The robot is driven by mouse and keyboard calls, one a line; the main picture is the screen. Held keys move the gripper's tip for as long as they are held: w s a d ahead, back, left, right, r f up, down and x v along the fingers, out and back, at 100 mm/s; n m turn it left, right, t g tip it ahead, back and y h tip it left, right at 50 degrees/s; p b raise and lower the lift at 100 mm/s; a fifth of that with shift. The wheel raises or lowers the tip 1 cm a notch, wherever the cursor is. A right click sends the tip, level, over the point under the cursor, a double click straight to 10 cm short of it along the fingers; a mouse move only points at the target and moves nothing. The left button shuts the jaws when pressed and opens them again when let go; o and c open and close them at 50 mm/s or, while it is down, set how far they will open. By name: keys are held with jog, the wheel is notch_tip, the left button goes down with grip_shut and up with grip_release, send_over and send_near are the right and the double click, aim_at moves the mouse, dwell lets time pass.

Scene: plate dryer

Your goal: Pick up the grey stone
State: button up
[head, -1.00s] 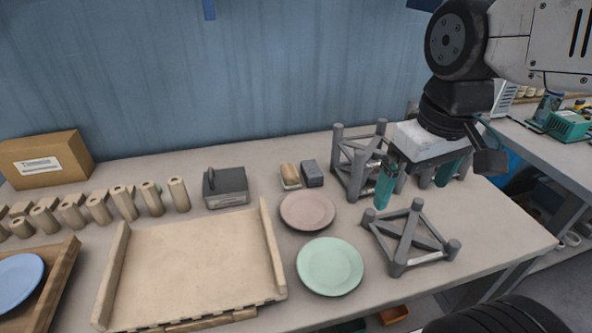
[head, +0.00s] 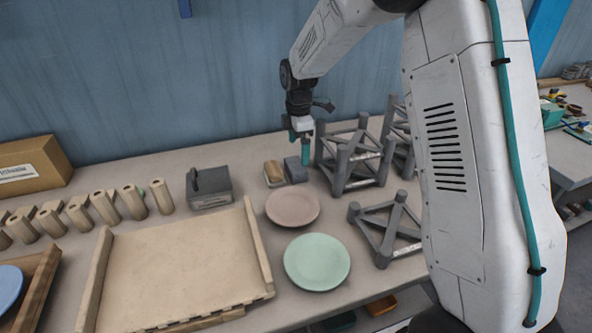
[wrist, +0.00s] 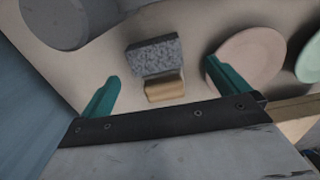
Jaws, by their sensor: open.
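The grey stone (head: 296,170) is a small speckled block on the table, right beside a tan block (head: 274,173). In the wrist view the grey stone (wrist: 154,55) lies ahead of the fingertips, with the tan block (wrist: 164,87) between it and my gripper's body. My gripper (head: 299,150) is above and just behind the stone, its teal fingers pointing down. In the wrist view my gripper (wrist: 162,80) is open and empty, one finger to each side of the two blocks. I cannot tell its exact height.
Grey tube racks (head: 352,158) stand close to the right of the stone. A pink plate (head: 292,208) and a green plate (head: 317,262) lie in front. A dark grey box with a handle (head: 209,188) stands to the left. A wide wooden tray (head: 180,270) fills the front left.

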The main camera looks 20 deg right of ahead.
aim_at(296, 164)
jog(key=f, duration=0.5)
jog(key=w+f, duration=0.1)
jog(key=f, duration=0.2)
jog(key=shift+a+f, duration=0.2)
jog(key=shift+a, duration=0.05)
jog(key=c, duration=1.1)
notch_tip(296, 164, up, 10)
jog(key=shift+r, duration=0.1)
jog(key=o, duration=0.6)
jog(key=c, duration=0.3)
jog(key=shift+d, duration=0.1)
